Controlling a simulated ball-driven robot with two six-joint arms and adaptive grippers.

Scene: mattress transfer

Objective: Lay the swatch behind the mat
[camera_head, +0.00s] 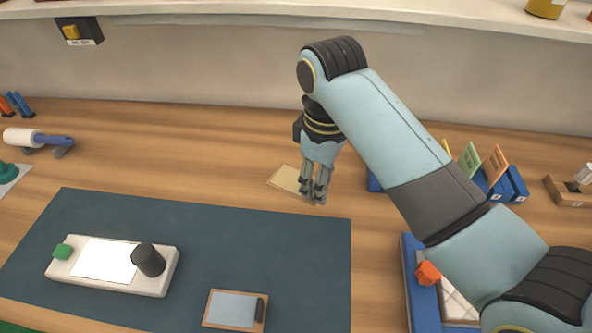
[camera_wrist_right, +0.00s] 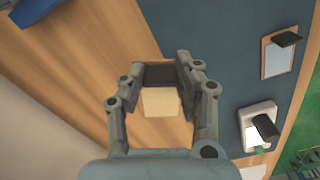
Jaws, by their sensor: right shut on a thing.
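The swatch (camera_head: 285,178) is a small beige card with a paler border, just behind the back edge of the dark blue-grey mat (camera_head: 210,235). My right gripper (camera_head: 315,194) reaches down from above at its right end and hides part of it. In the right wrist view the gripper (camera_wrist_right: 160,85) has its fingers on either side of a dark grip (camera_wrist_right: 158,74), with the beige face of the swatch (camera_wrist_right: 160,102) beside it. It is shut on the swatch. I cannot tell whether the swatch touches the table. My left gripper is not in view.
On the mat are a white block (camera_head: 160,280) with a dark cylinder and green knob, and a framed grey-blue card (camera_head: 230,308) with a dark grip. A blue tray (camera_head: 420,300) stands right of the mat. Blue holders with cards (camera_head: 497,183) stand farther back. Bare wood lies left of the swatch.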

